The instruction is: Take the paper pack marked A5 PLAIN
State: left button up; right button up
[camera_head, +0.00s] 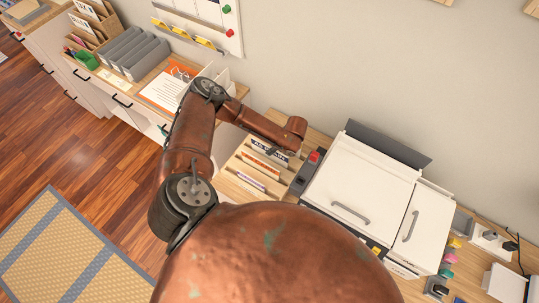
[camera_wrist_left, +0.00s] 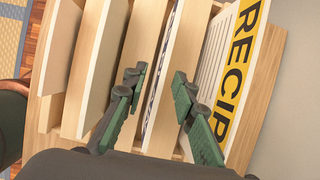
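A light wooden rack (camera_head: 228,165) with upright dividers stands on the counter in the head view. A pack with a dark-lettered label (camera_head: 266,147) sits in its back part. Its lettering is too small to read surely. In the left wrist view my left gripper (camera_wrist_left: 156,84) is open, its green-black fingers spread over the rack. A wooden divider (camera_wrist_left: 182,45) and a thin pale edge with dark lettering (camera_wrist_left: 158,78) show between the fingers. I cannot tell whether they touch either finger. My right gripper is not in view.
In the wrist view a pack with a yellow label reading RECIP (camera_wrist_left: 238,62) stands right of the fingers. A large white printer (camera_head: 360,185) stands right of the rack. The wall is close behind.

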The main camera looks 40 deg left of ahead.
pick_arm(q)
jog(key=shift+p+x, duration=0.35)
jog(key=shift+x, duration=2.15)
jog(key=shift+w+d, duration=0.1)
jog(key=shift+w, duration=0.05)
jog(key=shift+c, duration=0.4)
grip_shut()
